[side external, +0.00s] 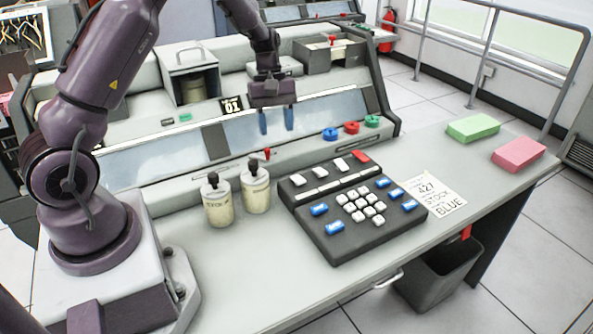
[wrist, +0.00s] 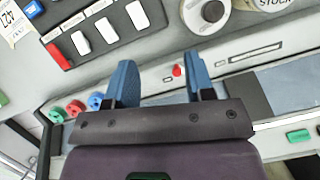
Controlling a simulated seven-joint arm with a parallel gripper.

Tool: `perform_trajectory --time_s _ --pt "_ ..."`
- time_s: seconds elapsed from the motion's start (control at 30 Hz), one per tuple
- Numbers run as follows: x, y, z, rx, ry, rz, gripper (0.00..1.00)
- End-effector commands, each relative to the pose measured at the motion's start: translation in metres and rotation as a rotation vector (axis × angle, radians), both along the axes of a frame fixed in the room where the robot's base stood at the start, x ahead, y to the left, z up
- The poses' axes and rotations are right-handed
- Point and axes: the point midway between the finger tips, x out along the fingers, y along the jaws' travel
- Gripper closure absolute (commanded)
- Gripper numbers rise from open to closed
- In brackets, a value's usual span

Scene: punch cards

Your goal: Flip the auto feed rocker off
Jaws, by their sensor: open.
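A black key unit (side external: 345,246) lies on the desk. Its back row has several white switches (side external: 320,171) and a red one (side external: 360,157); these also show at the top left of the wrist view, white (wrist: 107,30) and red (wrist: 59,56). No label is readable, so I cannot tell which switch is the auto feed rocker. A small green switch (side external: 185,117) sits on the machine panel and shows at the right in the wrist view (wrist: 299,135). My gripper (side external: 276,121) is open and empty, its blue fingers above the sloped panel, behind the key unit and apart from it.
Two cream canisters (side external: 256,190) stand left of the key unit, near a small red lever (side external: 267,154). Blue, red and green round knobs (side external: 351,127) sit on the ledge. A card (side external: 440,195) and green and pink blocks (side external: 519,154) lie right. The front desk is clear.

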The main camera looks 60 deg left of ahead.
Motion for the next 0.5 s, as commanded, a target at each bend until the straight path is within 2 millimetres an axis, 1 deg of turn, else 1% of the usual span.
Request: perform_trajectory --time_s 0.03,0.1,0.17,0.27,0.37,0.5 --pt "0.010 0.005 -0.003 -0.009 0.008 0.065 0.51" --pt "0.025 0.006 0.009 -0.025 -0.012 0.143 0.51" --pt "0.026 0.003 0.011 -0.042 -0.001 0.186 0.51" --pt "0.025 0.000 0.008 -0.047 0.015 0.214 0.51" --pt "0.025 -0.005 -0.001 -0.047 0.018 0.213 0.51" --pt "0.025 -0.015 -0.025 -0.048 0.020 0.211 0.51"
